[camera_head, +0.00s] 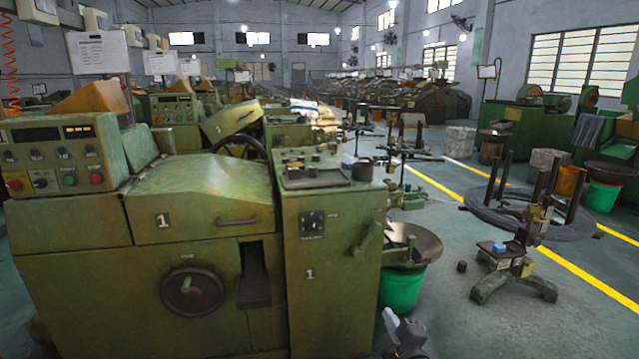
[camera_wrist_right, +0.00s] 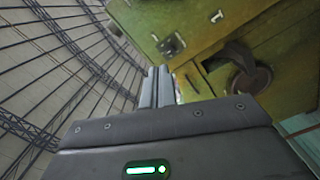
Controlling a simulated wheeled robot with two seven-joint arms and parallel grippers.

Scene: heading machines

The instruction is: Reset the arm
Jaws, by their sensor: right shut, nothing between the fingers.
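My right gripper (camera_head: 405,340) shows at the bottom edge of the head view, a little right of centre, in front of the green bucket and apart from the machine. In the right wrist view its two fingers (camera_wrist_right: 157,88) lie together, shut and empty. My left gripper is not in the head view. The green heading machine (camera_head: 200,215) marked 1 stands close in front, with a control panel, a round handwheel and a hinged cover with a handle. It also fills the upper right of the right wrist view (camera_wrist_right: 205,30).
A green bucket (camera_head: 402,288) stands under a metal pan (camera_head: 415,243) at the machine's right side. The grey floor (camera_head: 460,325) right of my gripper is clear.

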